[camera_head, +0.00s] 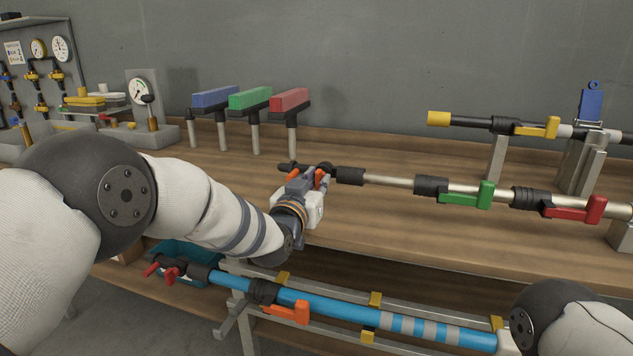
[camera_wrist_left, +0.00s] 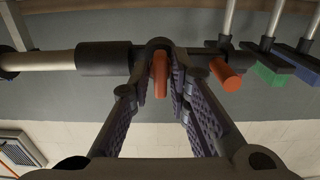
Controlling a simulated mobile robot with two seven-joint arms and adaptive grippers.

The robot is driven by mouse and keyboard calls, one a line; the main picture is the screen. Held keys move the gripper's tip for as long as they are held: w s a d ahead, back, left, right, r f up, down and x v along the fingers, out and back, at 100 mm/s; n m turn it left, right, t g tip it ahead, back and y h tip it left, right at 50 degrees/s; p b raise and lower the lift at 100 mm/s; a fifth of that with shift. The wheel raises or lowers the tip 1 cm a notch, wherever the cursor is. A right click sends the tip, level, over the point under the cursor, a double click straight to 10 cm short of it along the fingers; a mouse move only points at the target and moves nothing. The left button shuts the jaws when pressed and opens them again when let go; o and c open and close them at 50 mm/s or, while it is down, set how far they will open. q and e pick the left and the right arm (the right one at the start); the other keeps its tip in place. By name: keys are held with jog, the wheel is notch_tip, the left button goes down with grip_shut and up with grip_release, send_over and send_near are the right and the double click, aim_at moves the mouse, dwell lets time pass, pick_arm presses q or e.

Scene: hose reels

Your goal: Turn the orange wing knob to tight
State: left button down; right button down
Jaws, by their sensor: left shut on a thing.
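The orange wing knob (camera_head: 321,178) is at the left end of the silver pole (camera_head: 395,180) above the bench. My left gripper (camera_head: 316,178) reaches it from the front and hides part of it. In the left wrist view the knob (camera_wrist_left: 160,73) is edge-on between the two ridged fingers of the left gripper (camera_wrist_left: 166,88), which are shut on it. An orange peg-like part (camera_wrist_left: 226,75) sticks out just right of the fingers there. No tight marking is readable. My right gripper is not in view; only part of the right arm shows at the lower right.
A green lever (camera_head: 470,196) and a red lever (camera_head: 578,209) sit farther right on the pole. A blue pole (camera_head: 350,307) with an orange lever (camera_head: 288,312) lies below the bench edge. Blue, green and red T-handles (camera_head: 250,99) stand behind.

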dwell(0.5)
pick_arm(q)
jog(key=c, duration=1.7)
grip_release()
jog(key=shift+s, duration=0.1)
jog(key=v, duration=1.2)
